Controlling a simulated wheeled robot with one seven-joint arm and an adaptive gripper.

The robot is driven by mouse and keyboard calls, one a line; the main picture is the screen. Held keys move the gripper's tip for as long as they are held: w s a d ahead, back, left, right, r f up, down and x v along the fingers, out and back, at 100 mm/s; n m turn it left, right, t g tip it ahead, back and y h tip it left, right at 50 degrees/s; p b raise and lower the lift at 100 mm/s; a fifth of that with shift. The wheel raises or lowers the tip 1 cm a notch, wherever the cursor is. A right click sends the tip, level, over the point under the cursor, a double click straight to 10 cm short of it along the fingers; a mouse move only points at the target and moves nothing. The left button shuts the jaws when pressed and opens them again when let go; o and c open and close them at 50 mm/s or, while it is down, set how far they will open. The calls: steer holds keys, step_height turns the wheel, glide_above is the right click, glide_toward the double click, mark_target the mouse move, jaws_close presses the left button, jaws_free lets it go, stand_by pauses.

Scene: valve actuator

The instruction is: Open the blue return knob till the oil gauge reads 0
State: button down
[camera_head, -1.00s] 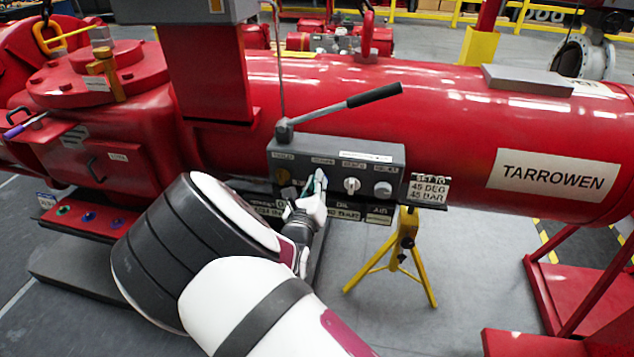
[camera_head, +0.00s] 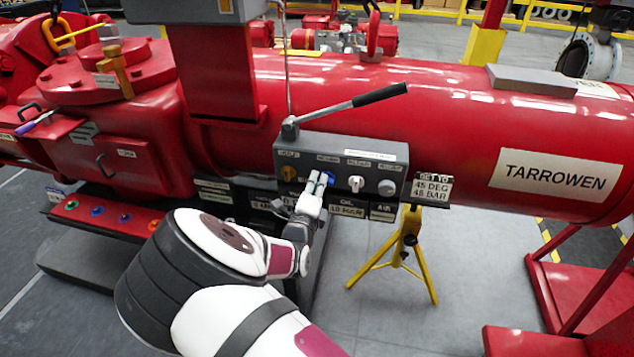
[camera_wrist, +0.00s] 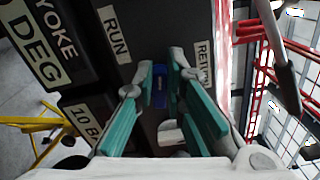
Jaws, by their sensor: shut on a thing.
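The blue return knob (camera_head: 328,178) sits on the front of the grey control box (camera_head: 296,146), second from the left in the row of knobs. My gripper (camera_head: 318,184) reaches it from below. In the wrist view the blue knob (camera_wrist: 159,86) lies between the tips of my two teal-padded fingers (camera_wrist: 159,92), which are shut on it. A "RETURN" label, partly cut off, is beside it. The oil gauge face is not readable in these views; an "OIL" label (camera_head: 347,211) shows below the box.
A yellow-brown knob (camera_head: 289,173) is left of the blue one; a white knob (camera_head: 356,184) and a grey round knob (camera_head: 386,187) are to its right. A black-handled lever (camera_head: 378,96) stands above the box. A yellow stand (camera_head: 409,240) is below right.

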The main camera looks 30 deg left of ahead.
steer(key=shift+s+f+n, duration=0.1)
steer(key=shift+f+n, duration=0.1)
steer(key=shift+n, duration=0.4)
steer(key=c, duration=1.6)
jaws_free()
steer(key=shift+c, duration=0.2)
steer(key=v, duration=0.7)
steer(key=shift+s, duration=0.2)
